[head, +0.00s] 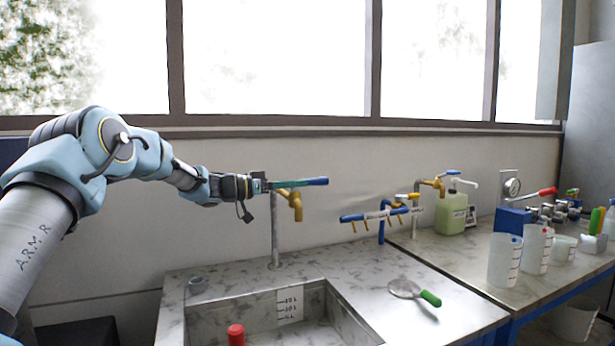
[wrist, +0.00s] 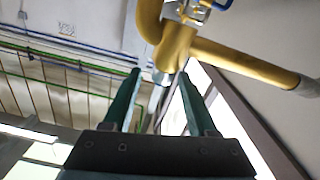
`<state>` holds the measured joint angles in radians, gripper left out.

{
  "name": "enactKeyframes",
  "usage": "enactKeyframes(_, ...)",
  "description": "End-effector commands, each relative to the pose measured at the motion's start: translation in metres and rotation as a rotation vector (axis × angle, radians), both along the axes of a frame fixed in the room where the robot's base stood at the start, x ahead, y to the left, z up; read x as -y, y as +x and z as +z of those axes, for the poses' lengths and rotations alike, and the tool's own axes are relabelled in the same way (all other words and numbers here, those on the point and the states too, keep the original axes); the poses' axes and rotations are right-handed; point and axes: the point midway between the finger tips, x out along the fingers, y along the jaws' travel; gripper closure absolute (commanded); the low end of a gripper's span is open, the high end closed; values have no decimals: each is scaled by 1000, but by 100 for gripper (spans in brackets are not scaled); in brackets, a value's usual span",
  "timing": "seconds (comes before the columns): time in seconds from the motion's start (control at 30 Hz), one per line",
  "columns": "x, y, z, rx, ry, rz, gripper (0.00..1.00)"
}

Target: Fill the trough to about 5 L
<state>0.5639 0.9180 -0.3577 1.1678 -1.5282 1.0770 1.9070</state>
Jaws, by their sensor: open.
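The trough (head: 182,322) is a marbled grey basin sunk in the counter. A white scale plate with litre marks (head: 290,306) is on its inner back wall. A red upright plug or pipe (head: 236,334) stands in it; I see no water in the visible part. A brass tap (head: 295,207) on a grey post stands behind the trough, its blue lever (head: 318,181) pointing right. No stream shows from its spout. My gripper (head: 288,184) is open at the tap's top, beside the lever; contact is unclear. The wrist view shows the brass tap (wrist: 178,45) beyond my empty fingers (wrist: 160,88).
A blue rack (head: 372,216), a green-handled strainer (head: 405,289), and a second brass tap (head: 432,184) are to the right. A green bottle (head: 451,214) and clear measuring beakers (head: 504,262) stand on the right bench. The counter beside the strainer is clear.

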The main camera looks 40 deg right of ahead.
Motion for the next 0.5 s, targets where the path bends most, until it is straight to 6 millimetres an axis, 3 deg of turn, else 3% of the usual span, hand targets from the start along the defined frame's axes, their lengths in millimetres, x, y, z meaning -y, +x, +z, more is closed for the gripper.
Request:
enactKeyframes(0.2, 33, -13, 3, 0, 1, -1, 42)
enactKeyframes(0.5, 46, -17, 0, 0, 1, 2, 42)
